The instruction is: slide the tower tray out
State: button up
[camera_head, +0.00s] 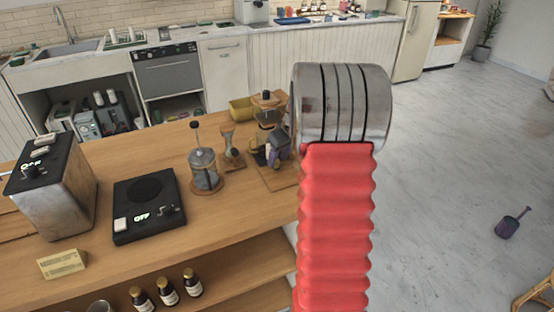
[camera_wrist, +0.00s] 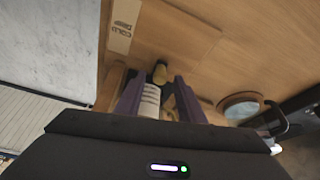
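The drip tower (camera_head: 266,98) stands at the right end of the wooden counter, with a dark top and a wooden base or tray (camera_head: 286,182) under it. My gripper (camera_head: 277,150) is at the tower's front right side, partly hidden by my own arm. In the wrist view my gripper's purple fingers (camera_wrist: 158,98) are apart. A white ribbed surface and tan and dark parts show between or just beyond them. I cannot tell whether the fingers touch the tower or its tray. A pale "COLD DRIP" sign (camera_wrist: 123,26) lies beyond the fingertips.
A French press (camera_head: 205,170) and an hourglass-shaped brewer (camera_head: 230,150) stand left of the tower. A black hot plate (camera_head: 150,207) and a metal machine (camera_head: 55,195) are further left. Open floor (camera_head: 455,150) lies to the right.

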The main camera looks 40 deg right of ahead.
jog(key=shift+w+f, duration=0.25)
jog(key=shift+f, duration=0.35)
jog(key=shift+c, duration=0.4)
grip_shut()
